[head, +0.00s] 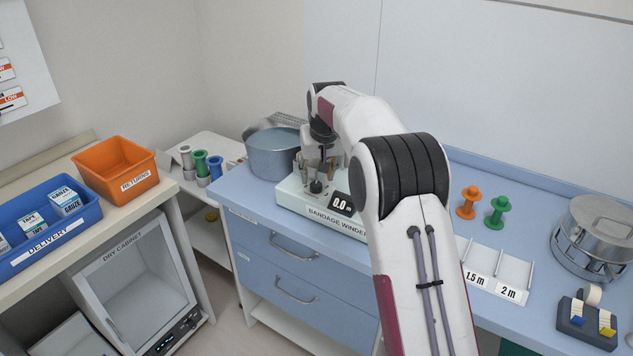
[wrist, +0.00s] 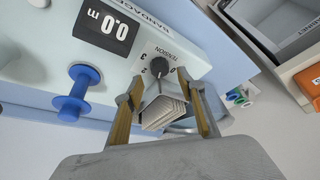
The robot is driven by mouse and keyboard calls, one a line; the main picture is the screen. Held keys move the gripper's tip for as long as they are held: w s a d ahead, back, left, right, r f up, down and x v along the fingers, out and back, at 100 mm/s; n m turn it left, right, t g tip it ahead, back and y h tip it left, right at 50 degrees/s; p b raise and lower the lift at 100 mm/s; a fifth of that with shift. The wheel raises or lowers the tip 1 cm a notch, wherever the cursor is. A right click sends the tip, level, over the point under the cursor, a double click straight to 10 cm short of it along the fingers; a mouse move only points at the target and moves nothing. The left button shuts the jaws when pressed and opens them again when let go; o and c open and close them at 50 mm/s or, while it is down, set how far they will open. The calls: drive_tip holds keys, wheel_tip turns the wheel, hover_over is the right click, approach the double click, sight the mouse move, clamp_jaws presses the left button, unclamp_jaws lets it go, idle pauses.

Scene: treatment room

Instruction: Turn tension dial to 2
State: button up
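The bandage winder (head: 318,212) is a pale box on the blue counter, with a display reading 0.0 m (head: 341,203). Its tension dial (wrist: 160,68) is dark, with numbers around it, and shows in the wrist view below the word TENSION. I cannot read its setting clearly. My gripper (wrist: 160,79) has its two tan fingers apart, one on each side of the dial; whether they touch it cannot be told. A pale layered piece (wrist: 165,112) shows between the fingers.
A blue spool (wrist: 77,92) stands near the dial in the wrist view. A metal pot (head: 272,155) stands behind the winder. Orange (head: 467,203) and green (head: 496,211) spools stand to the right, near marked slots (head: 494,273). A steel drum (head: 596,238) is at the far right.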

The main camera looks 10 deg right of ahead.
sight(316, 184)
drive_tip(key=shift+x, duration=2.05)
drive_tip(key=c, duration=1.1)
